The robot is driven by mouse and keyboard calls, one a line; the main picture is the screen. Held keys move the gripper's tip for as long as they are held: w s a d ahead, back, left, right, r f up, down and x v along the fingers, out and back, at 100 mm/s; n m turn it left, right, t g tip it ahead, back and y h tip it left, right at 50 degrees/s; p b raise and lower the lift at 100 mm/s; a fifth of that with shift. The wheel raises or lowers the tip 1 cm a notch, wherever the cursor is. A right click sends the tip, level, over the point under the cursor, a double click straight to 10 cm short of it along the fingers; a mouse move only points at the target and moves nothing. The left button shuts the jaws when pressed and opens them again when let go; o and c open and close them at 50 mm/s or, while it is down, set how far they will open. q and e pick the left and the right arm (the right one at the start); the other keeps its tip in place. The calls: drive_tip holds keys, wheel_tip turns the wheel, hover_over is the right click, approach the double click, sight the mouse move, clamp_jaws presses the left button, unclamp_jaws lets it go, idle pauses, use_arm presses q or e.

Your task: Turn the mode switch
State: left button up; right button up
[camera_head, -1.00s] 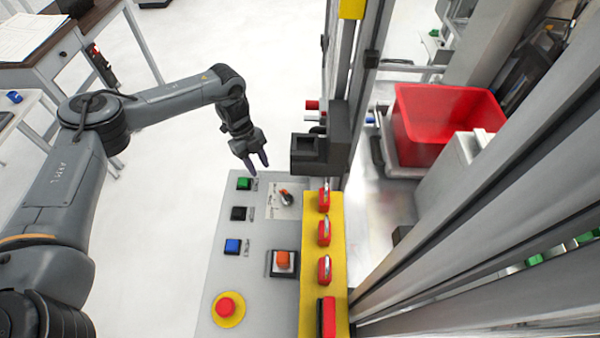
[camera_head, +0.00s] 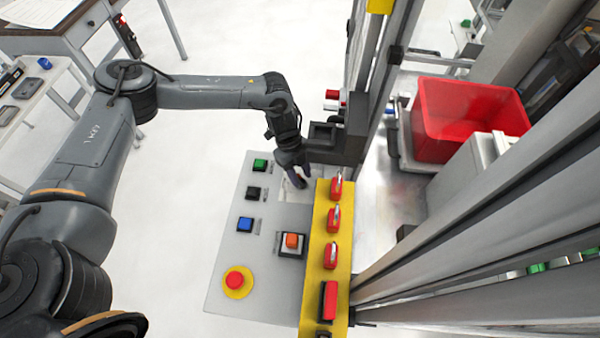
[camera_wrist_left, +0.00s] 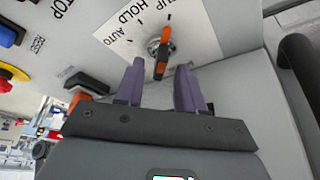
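The mode switch (camera_wrist_left: 161,52) shows in the left wrist view as an orange and black knob on a round metal base. It sits on a white label plate (camera_wrist_left: 125,45) with the words AUTO and HOLD and a partly cut-off word. My left gripper (camera_wrist_left: 160,68) is open, with its two purple fingers apart. The knob appears in the gap at the fingertips; I cannot tell whether they touch it. In the head view my left gripper (camera_head: 297,180) is over the upper right of the grey control panel (camera_head: 222,275) and hides the switch. My right gripper is not in view.
The panel bears green (camera_head: 260,165), black (camera_head: 253,193) and blue (camera_head: 245,224) buttons, an orange switch (camera_head: 292,241) and a red emergency stop (camera_head: 235,281). A yellow strip (camera_head: 318,262) with red switches runs along its right. A dark box (camera_head: 322,132) stands close behind my gripper.

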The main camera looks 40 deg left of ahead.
use_arm(q)
drive_tip(key=shift+d+f, duration=0.1)
drive_tip(key=shift+f, duration=0.45)
clamp_jaws()
drive_tip(key=shift+s, duration=0.1)
